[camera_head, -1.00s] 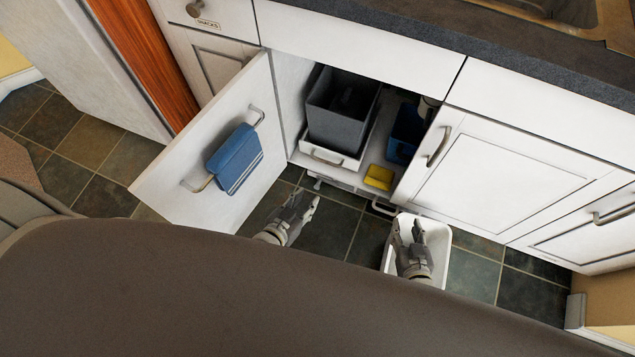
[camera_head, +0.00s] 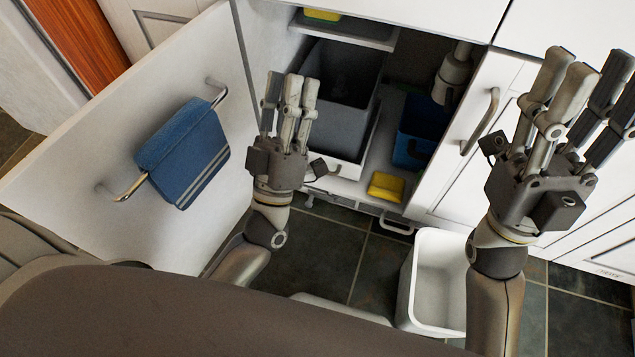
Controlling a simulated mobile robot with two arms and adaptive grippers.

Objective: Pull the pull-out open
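The pull-out stands inside the open cabinet under the counter. My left gripper (camera_head: 288,92) is open, fingers pointing up the picture, in front of the cabinet's left side between the open door and the bin. It holds nothing and overlaps the bin's left edge in view. My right gripper (camera_head: 588,85) is open and empty, in front of the closed right cabinet door. Part of the pull-out's front is hidden behind my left gripper.
The open white door (camera_head: 90,185) with a blue towel (camera_head: 185,150) stands at left. A yellow sponge (camera_head: 386,186) and blue caddy (camera_head: 415,130) are right of the bin. A white bin (camera_head: 440,275) stands on the floor. The closed right door (camera_head: 470,140) has a bar handle.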

